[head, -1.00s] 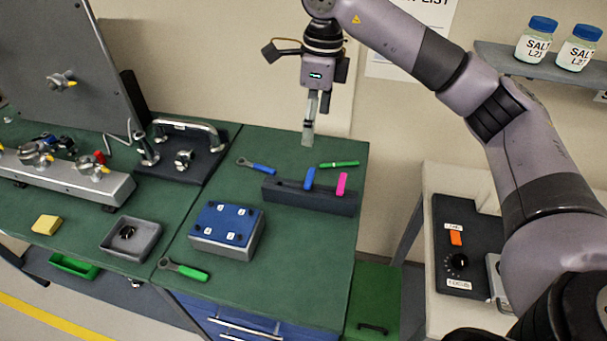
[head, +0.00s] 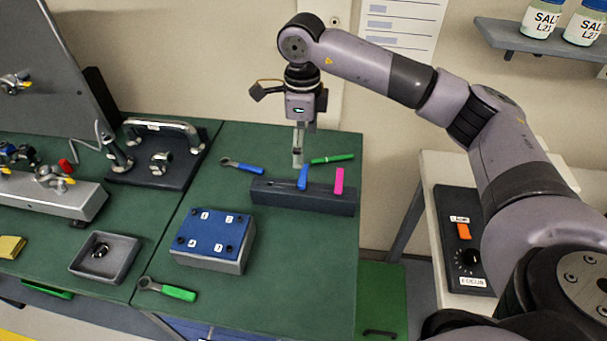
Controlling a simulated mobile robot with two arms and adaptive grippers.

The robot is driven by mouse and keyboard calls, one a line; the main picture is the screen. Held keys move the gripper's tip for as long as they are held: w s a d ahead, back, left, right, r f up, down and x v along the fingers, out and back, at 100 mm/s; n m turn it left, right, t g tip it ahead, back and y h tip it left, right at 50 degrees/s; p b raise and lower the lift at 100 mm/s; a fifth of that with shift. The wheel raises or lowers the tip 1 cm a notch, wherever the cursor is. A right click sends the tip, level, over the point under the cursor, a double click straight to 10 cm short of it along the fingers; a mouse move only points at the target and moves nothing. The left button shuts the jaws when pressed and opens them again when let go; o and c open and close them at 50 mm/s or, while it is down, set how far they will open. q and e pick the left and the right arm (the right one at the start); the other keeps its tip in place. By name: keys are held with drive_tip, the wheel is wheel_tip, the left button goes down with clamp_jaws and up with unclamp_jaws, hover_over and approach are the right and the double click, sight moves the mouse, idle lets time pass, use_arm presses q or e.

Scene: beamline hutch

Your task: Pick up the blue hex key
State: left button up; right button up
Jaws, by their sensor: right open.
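A blue hex key handle (head: 303,178) stands up from the dark holder block (head: 270,194) at the back of the green bench. The lower part of the key is hidden in the block. My right gripper (head: 297,161) is open and points down, with its fingertips just above and slightly left of the blue handle in the picture. I see nothing between its fingers. Whether the fingertips touch the handle, I cannot tell. My left gripper is not in view.
A pink handle (head: 339,181) stands in the same block. A blue-handled ring tool (head: 242,166) and a green tool (head: 332,159) lie near it. A blue-topped box (head: 215,237) and a green-handled tool (head: 167,289) are in front. The bench's right front is clear.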

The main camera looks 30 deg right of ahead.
drive_tip(key=p, duration=0.1)
hover_over(304, 174)
drive_tip(key=f, duration=0.5)
drive_tip(key=shift+a+f, duration=0.1)
drive_tip(key=shift+a, duration=0.15)
drive_tip(key=f+p, duration=0.1)
drive_tip(key=f, duration=0.1)
drive_tip(key=f+p, duration=0.2)
drive_tip(key=shift+d+f, duration=0.2)
drive_tip(key=shift+f, duration=0.15)
drive_tip(key=shift+f+p, duration=0.3)
drive_tip(key=shift+f, duration=0.1)
drive_tip(key=shift+c, duration=0.2)
drive_tip(key=c, duration=1.3)
drive_tip(key=shift+o, duration=0.2)
drive_tip(key=shift+r, duration=0.1)
